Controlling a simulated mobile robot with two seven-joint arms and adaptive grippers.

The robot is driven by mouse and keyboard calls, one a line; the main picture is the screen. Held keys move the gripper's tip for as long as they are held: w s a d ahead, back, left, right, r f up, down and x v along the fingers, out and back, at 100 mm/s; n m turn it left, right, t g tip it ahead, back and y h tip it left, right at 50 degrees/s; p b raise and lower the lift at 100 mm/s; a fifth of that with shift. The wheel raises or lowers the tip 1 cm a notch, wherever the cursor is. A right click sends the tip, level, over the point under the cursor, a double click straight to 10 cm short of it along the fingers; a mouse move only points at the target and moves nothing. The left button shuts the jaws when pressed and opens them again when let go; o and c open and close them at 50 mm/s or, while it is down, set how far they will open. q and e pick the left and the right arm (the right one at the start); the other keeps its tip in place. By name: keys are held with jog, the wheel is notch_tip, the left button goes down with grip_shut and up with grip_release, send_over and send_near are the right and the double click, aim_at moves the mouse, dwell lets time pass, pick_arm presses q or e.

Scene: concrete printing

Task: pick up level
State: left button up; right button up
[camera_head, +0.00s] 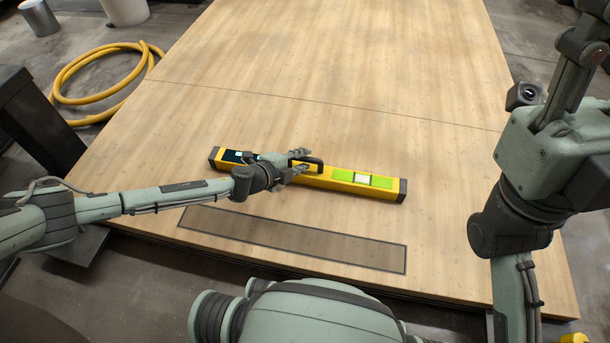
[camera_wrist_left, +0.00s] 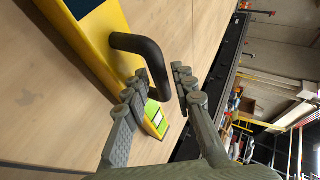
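The level (camera_head: 325,181) is a long yellow bar with black end caps, a dark display and a green-and-white vial window. It lies flat on the wooden table and has a black handle (camera_head: 310,160) on top. My left gripper (camera_head: 302,161) is at this handle. In the left wrist view, the fingers of the left gripper (camera_wrist_left: 160,90) are spread apart, with the black handle (camera_wrist_left: 152,55) between them. The fingers do not look closed on it. The yellow level (camera_wrist_left: 95,40) also shows there, partly hidden by the fingers. My right gripper is not in view.
The wooden table (camera_head: 340,75) is mostly clear. A dark outlined rectangle (camera_head: 290,240) marks its near side, in front of the level. A yellow hose (camera_head: 75,75) lies coiled on the floor at the left, near a metal bucket (camera_head: 39,17) and a pale container (camera_head: 125,10).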

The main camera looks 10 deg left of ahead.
pick_arm(q)
jog(key=shift+w+d+f, duration=0.25)
jog(key=shift+w+f, duration=0.1)
jog(key=shift+w, duration=0.15)
grip_shut()
jog(key=shift+w+r, duration=0.1)
jog(key=shift+r, duration=0.05)
